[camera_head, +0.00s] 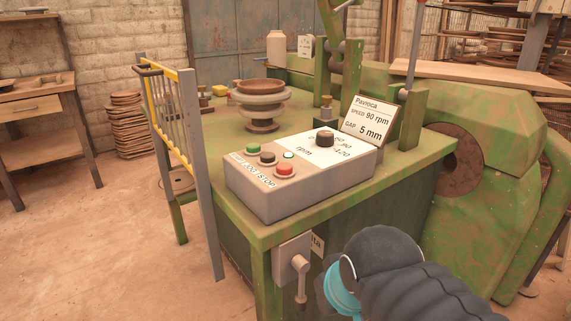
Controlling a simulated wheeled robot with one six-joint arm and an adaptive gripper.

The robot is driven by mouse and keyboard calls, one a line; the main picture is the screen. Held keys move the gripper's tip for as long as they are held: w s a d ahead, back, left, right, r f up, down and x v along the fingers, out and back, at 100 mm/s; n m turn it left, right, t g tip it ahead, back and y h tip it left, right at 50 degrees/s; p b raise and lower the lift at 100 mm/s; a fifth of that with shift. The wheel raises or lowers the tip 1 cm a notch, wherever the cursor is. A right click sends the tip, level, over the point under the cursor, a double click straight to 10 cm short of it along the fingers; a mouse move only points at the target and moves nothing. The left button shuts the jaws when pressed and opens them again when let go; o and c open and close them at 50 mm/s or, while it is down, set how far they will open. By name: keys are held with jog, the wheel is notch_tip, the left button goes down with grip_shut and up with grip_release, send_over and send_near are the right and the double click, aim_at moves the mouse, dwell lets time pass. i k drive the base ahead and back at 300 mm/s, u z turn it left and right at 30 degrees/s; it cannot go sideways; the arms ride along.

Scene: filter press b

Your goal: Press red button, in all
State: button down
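The red button (284,170) is a round cap on the front edge of a grey control box (300,190), above lettering that ends in "STOP". A green button (253,148) and a dark button (267,157) sit to its left, and a small white lamp or button (288,155) sits behind it. Nothing covers the red button. A dark part of my arm with a light blue ring shows at the bottom right, below and to the right of the box. The fingers of my gripper are not visible.
The box stands on a green bench (225,205) with a dark dial knob (324,138) and a sign card (366,119). A yellow-and-grey guard (180,110) rises at the left. A lever switch (299,270) juts from the bench front. Floor at left is clear.

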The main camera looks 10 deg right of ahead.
aim_at(284, 169)
jog(key=z, duration=1.4)
jog(key=k, duration=1)
jog(key=u, duration=1.45)
